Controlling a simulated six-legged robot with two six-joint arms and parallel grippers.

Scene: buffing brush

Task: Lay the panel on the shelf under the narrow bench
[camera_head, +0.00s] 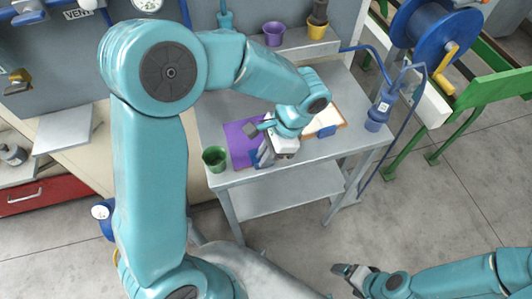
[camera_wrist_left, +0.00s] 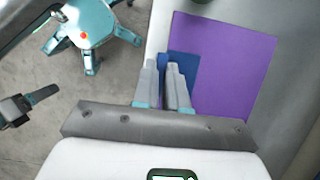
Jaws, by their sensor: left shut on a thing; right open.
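The purple panel (camera_head: 240,140) is at the left part of the narrow bench's grey top (camera_head: 210,115); whether it touches the top is unclear. In the left wrist view the panel (camera_wrist_left: 235,65) has a dark blue patch at its near left edge. My left gripper (camera_head: 264,156) is shut there; its fingers (camera_wrist_left: 165,72) lie at the blue patch, and the exact grip is partly hidden. The bench's lower shelf (camera_head: 285,192) is visible below the top and looks bare. My right gripper (camera_head: 350,272) is open and empty over the floor, in front of the bench.
A green cup (camera_head: 214,158) stands at the bench's left front corner. A clipboard-like board (camera_head: 328,119) lies to the right of my left gripper. A blue pump-like bottle (camera_head: 377,115) is at the right end. Purple (camera_head: 273,34) and yellow (camera_head: 317,29) cups stand behind.

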